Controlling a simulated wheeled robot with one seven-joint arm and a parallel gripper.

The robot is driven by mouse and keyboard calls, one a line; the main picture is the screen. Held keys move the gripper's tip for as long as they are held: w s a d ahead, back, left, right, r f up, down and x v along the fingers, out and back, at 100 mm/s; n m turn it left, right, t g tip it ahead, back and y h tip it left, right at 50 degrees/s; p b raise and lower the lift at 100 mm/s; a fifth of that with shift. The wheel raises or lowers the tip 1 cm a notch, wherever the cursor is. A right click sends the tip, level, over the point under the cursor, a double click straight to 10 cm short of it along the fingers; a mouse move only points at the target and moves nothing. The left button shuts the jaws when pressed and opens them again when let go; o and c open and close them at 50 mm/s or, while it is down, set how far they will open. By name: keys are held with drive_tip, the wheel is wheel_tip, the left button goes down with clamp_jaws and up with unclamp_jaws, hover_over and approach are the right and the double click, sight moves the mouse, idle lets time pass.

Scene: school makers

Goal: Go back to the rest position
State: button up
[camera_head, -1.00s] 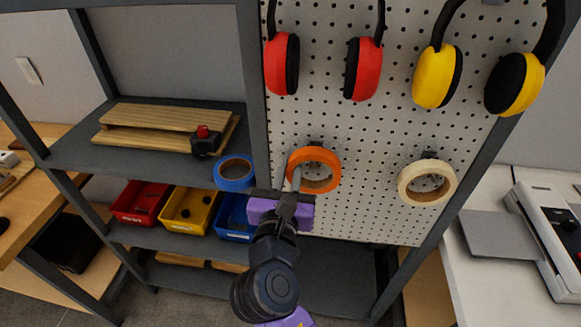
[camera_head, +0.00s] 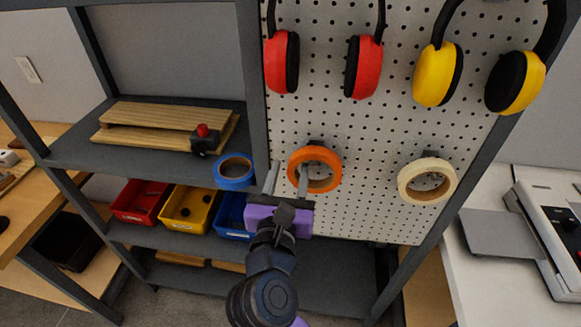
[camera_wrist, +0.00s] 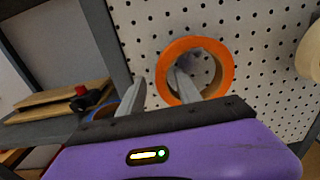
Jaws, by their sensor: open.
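My gripper (camera_head: 287,181) is open, with its two grey fingers pointing up towards the pegboard. An orange tape roll (camera_head: 333,163) hangs on a peg of the pegboard. In the head view one finger overlaps the roll's left part and the other stands left of it. In the wrist view, one finger of my gripper (camera_wrist: 158,92) shows against the opening of the orange roll (camera_wrist: 226,66), and the other is outside it on the left. I cannot tell whether a finger touches the roll.
A blue tape roll (camera_head: 234,183) is at the shelf edge, close left of my gripper. A cream tape roll (camera_head: 407,188) hangs to the right on the pegboard (camera_head: 375,205). Red and yellow earmuffs hang above. A shelf (camera_head: 75,150) holds wooden boards, with bins below.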

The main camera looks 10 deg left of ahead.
drive_tip(key=s+a+r+m+y, duration=0.2)
drive_tip(key=s+a+m+y, duration=0.3)
drive_tip(key=s, duration=0.3)
drive_tip(key=s+d+f+m+g+h, duration=0.1)
drive_tip(key=s+d+f+m, duration=0.3)
drive_tip(key=s+d+m, duration=0.6)
drive_tip(key=s+d+f+m+g+h, duration=0.1)
drive_tip(key=s+d+f+m, duration=0.3)
drive_tip(key=s+d+m, duration=0.6)
drive_tip(key=s+d+f+m+g+h, duration=0.1)
drive_tip(key=s+d+f+m, duration=0.3)
drive_tip(key=s+d+m, duration=0.6)
drive_tip(key=shift+s+d+f+m+h, duration=0.15)
drive_tip(key=shift+s+f+m+h, duration=0.4)
drive_tip(key=shift+s, duration=0.7)
drive_tip(key=shift+r, duration=0.15)
